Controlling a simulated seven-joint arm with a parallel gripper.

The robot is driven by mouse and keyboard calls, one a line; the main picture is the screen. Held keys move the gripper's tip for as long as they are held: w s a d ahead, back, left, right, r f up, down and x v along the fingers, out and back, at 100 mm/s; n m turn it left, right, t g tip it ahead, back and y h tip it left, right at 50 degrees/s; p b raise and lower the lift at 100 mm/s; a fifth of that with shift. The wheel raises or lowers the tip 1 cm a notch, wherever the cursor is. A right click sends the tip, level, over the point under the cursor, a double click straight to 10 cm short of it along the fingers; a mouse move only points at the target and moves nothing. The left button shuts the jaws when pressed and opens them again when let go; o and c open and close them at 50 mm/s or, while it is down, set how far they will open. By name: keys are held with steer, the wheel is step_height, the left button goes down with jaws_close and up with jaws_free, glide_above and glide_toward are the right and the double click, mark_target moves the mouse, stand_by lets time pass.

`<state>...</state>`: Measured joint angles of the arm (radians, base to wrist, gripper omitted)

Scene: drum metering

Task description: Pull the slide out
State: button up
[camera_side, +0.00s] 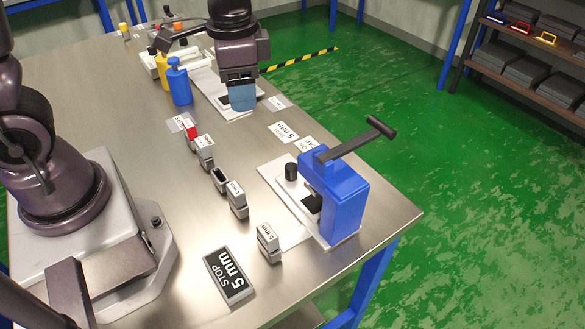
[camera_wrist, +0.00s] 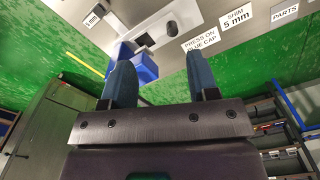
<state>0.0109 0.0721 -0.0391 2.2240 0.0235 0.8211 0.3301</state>
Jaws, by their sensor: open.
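My gripper (camera_side: 242,104) hangs at the back of the table over a white plate (camera_side: 206,84), its blue fingers low near the plate's front end. In the wrist view the two fingers (camera_wrist: 160,52) stand apart with nothing held between them. I cannot make out for certain which part is the slide; my gripper and wrist hide part of the fixture behind them. A blue press (camera_side: 345,195) with a black lever (camera_side: 345,140) stands on a white base at the right edge of the table. A blue press-like body also shows in the wrist view (camera_wrist: 145,68).
A blue bottle (camera_side: 179,85) and a yellow bottle (camera_side: 162,71) stand left of my gripper. Several small labelled blocks, one of them grey (camera_side: 268,243), form a row down the table. A dark "STOP 5 mm" block (camera_side: 229,275) lies at the front. Bare metal lies between row and press.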

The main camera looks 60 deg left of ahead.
mark_target(292, 167)
steer(key=w+d+f+m, duration=0.2)
steer(key=w+f+m, duration=0.7)
steer(key=m, duration=0.1)
steer(key=f, duration=1.3)
steer(key=shift+s+a, duration=0.2)
steer(key=shift+s, duration=0.05)
steer(key=shift+c, duration=0.4)
jaws_close()
steer(key=a, duration=1.2)
steer(key=shift+a, duration=0.4)
